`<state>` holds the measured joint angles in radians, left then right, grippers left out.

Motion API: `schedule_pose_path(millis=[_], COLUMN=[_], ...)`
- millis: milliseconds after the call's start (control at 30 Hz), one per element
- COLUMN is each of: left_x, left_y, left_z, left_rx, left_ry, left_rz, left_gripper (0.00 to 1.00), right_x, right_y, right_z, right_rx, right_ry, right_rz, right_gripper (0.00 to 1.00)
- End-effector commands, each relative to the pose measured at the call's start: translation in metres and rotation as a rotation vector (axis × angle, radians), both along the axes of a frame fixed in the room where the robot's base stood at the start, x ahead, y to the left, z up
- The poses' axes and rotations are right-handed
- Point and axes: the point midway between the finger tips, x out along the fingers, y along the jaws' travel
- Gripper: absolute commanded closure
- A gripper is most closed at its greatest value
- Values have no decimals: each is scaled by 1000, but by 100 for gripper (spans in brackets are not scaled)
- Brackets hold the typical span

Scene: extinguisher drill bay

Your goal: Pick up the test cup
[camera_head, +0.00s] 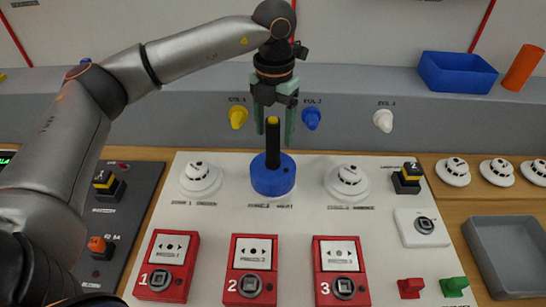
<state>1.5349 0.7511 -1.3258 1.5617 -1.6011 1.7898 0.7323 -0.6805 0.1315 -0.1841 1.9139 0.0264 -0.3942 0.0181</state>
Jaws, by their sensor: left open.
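The test cup (272,178) is blue with a tall black handle (272,148) topped in yellow. It stands upright on the white panel, at the middle Zone 2 place between two white detectors. My left gripper (274,136) points down from above it. Its greenish fingers are open, one on each side of the handle's upper part. I cannot tell whether they touch it. Any detector under the cup is hidden. My right gripper is not in view.
White detectors (200,178) and (347,182) flank the cup closely. Red call points (167,265) line the panel (212,222) in front. Coloured knobs, including a yellow one (238,117), stick out of the grey wall behind. A grey tray (479,262) and blue bin (457,74) are at right.

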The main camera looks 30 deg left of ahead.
Motion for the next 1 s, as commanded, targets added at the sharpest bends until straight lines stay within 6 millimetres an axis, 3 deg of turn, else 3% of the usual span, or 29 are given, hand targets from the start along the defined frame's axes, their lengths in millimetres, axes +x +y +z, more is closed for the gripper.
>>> schedule_pose_path(millis=[300,567,1000], left_x=[-10,-9,-9], left_y=[-2,-2,-2], left_z=[-42,-46,-45], left_rx=[0,0,0], left_ry=[4,1,1], left_rz=[0,-1,-1], left_gripper=[29,29,76], right_x=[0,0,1], right_y=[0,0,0], right_z=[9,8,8], right_rx=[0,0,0], right_ry=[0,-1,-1], right_rz=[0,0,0], right_gripper=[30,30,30])
